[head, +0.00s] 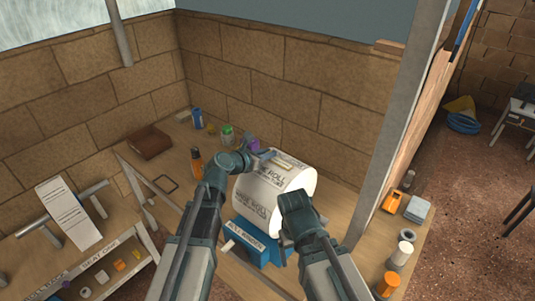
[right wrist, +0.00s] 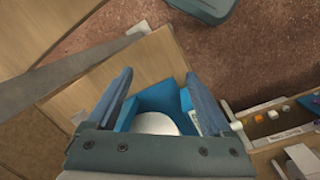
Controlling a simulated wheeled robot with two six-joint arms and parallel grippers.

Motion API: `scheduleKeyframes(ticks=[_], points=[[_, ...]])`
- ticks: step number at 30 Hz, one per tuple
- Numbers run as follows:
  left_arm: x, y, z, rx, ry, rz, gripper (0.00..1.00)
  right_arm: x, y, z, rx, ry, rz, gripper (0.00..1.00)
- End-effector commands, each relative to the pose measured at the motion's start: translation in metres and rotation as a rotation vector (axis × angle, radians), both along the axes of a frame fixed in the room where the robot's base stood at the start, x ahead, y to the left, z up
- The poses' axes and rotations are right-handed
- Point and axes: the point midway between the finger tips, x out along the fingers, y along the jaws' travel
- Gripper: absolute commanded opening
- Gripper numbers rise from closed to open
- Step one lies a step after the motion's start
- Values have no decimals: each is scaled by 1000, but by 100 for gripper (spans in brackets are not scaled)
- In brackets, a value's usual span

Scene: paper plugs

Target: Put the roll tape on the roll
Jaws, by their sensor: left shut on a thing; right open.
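The large white paper roll (head: 265,200) with printed bands sits on the blue roll winder (head: 262,243) on the wooden bench. My left gripper (head: 268,156) is at the roll's upper back edge, shut on a small pale strip (head: 290,161) that appears to be the roll tape; whether the strip touches the roll is unclear. My right gripper (head: 293,200) is in front of the roll's right part and hides some of it. In the right wrist view its fingers (right wrist: 158,85) are open and empty, with the blue winder (right wrist: 155,97) and white roll (right wrist: 157,123) beyond them.
A blue can (head: 197,119), a green-lidded jar (head: 227,135) and an orange bottle (head: 196,163) stand behind and left. An orange item (head: 392,201) and an orange-labelled bottle (head: 388,284) are at the right. A grey post (head: 385,130) rises beside the bench.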

Motion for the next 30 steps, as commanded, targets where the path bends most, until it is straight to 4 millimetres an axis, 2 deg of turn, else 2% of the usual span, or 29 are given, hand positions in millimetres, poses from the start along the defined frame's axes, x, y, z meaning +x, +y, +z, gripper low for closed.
scheduleKeyframes(ticks=[2, 3, 9, 22, 30], points=[[0, 0, -3, 0, 0, 0, 0, 0, 0, -3, 0, 0, 0, 85], [0, 0, -3, 0, 0, 0, 20, 0, 0, -3, 0, 0, 0, 85], [0, 0, -2, 0, 0, 0, 53, 0, 0, -2, 0, 0, 0, 85], [-4, 2, 1, 0, 0, 0, 53, 0, 0, 1, 0, 0, 0, 85], [-26, 11, 16, 0, 0, -4, 53, 0, 0, 17, 0, 0, 0, 85]])
